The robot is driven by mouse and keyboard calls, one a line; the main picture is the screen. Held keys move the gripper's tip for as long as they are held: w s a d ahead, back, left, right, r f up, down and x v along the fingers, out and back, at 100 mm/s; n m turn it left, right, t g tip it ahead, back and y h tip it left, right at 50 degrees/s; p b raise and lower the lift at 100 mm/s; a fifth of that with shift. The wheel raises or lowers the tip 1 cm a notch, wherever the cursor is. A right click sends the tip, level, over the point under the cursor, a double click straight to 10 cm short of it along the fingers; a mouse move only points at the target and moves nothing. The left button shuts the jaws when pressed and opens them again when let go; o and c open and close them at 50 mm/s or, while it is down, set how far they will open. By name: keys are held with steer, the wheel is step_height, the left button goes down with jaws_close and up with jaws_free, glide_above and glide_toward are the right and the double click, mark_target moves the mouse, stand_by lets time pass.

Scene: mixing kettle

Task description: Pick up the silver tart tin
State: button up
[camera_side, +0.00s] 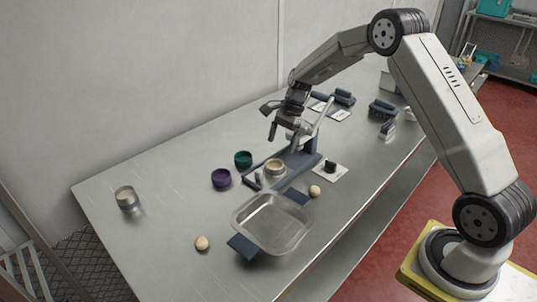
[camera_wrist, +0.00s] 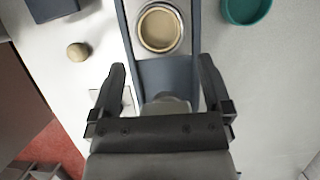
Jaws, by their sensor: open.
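The round silver tart tin (camera_side: 275,167) sits on the blue-grey press base (camera_side: 298,158) and has a beige filling. In the wrist view the tin (camera_wrist: 159,28) is at the top centre, with a pale metal rim around the beige. My gripper (camera_side: 285,132) is above the press base, close to the tin and apart from it. In the wrist view my gripper (camera_wrist: 162,68) has its two fingers spread, with nothing between them but the base below. The tin lies beyond the fingertips in that view.
A teal bowl (camera_side: 243,159) and a purple bowl (camera_side: 221,178) stand left of the press. A metal cup (camera_side: 126,198) is at far left. The press's upright lever (camera_side: 325,115) is beside my gripper.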

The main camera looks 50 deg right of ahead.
mark_target(273, 169)
steer(key=shift+x, duration=3.55)
steer(key=c, duration=1)
